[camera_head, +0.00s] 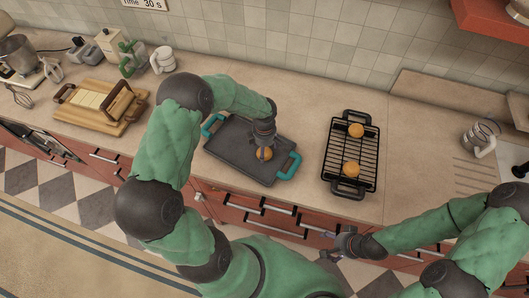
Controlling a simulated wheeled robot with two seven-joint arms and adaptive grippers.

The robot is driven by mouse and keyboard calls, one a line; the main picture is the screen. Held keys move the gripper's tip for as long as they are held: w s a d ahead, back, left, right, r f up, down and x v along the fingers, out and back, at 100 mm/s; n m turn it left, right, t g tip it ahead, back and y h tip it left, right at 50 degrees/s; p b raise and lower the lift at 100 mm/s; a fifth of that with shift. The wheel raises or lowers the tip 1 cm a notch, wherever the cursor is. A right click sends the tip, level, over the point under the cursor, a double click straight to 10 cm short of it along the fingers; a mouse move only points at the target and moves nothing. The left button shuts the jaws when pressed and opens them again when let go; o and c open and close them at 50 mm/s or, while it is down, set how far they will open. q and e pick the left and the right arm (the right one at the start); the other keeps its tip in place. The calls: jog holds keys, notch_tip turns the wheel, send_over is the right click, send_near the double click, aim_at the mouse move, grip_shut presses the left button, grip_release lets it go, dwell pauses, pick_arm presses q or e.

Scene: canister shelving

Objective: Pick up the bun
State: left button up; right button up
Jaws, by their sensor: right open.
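A small round golden bun (264,154) sits on a dark grey tray (228,150) with teal handles in the middle of the counter. Two more such buns lie on a black wire rack (338,155) to its right: an upper bun (356,130) and a lower bun (351,168). My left gripper (265,146) points down right at the bun on the tray; its fingers are too small and hidden to tell whether they hold it. My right gripper (332,249) is open and empty, low in front of the counter's drawers, away from the buns.
A wooden board (88,123) with a bread-like item stands on the left, with a mixer and white mug (162,60) behind. Another mug (480,139) stands at the right. The counter (405,150) right of the rack is clear. A red shelf (495,22) hangs upper right.

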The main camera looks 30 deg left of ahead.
pick_arm(q)
jog(key=shift+f, duration=0.75)
jog(key=c, duration=1.3)
jog(key=shift+o, duration=0.2)
jog(key=shift+r, duration=0.15)
